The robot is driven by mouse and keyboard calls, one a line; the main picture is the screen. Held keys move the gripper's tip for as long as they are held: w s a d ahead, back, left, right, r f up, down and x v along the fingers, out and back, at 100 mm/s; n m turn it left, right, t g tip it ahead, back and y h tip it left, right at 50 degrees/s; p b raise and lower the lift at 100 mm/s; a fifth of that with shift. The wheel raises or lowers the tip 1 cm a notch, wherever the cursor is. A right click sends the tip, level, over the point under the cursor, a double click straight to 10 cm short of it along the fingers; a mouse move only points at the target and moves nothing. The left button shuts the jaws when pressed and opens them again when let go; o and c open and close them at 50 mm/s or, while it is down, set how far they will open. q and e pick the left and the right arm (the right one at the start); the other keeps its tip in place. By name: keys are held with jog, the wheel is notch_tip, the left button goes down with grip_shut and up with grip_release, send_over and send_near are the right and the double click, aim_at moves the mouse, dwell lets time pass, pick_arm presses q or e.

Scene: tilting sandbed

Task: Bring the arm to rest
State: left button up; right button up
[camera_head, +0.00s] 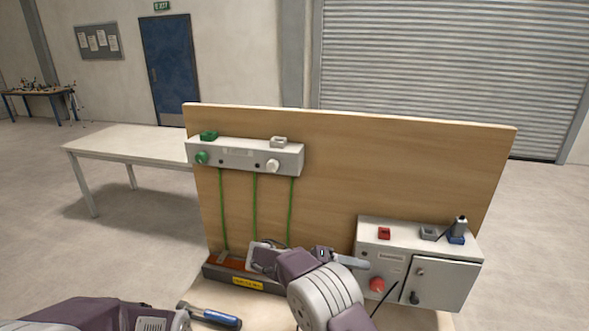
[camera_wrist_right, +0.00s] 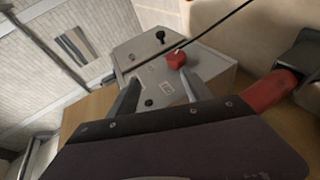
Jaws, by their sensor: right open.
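My right gripper (camera_head: 358,263) is in front of the wooden board, just left of the grey control box (camera_head: 370,236). In the right wrist view its two fingers (camera_wrist_right: 160,80) are apart with nothing between them. They point toward the box (camera_wrist_right: 205,62), which has a red knob (camera_wrist_right: 176,59). In the head view a finger is close to the box's left edge; I cannot tell whether it touches.
A wooden board (camera_head: 400,160) stands behind, carrying a white upper box (camera_head: 240,158) with green lines below it. A dark tray (camera_head: 240,278) with a yellow label lies left of my right gripper. A bare white table (camera_head: 125,142) stands behind left.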

jog(key=s+d+r+m+g+y, duration=0.2)
jog(key=s+d+r+g+y, duration=0.15)
jog(key=s+d, duration=0.75)
jog(key=s+a+f+y, duration=0.2)
jog(key=s+f+y, duration=0.4)
jog(key=s, duration=0.2)
jog(key=s+a+f+n+t+y, duration=0.1)
jog(key=a+f+n+t+y, duration=0.2)
jog(key=a+f+y, duration=0.2)
jog(key=shift+s+a+f+t, duration=0.4)
jog(key=shift+a+f, duration=0.55)
jog(key=shift+a, duration=0.6)
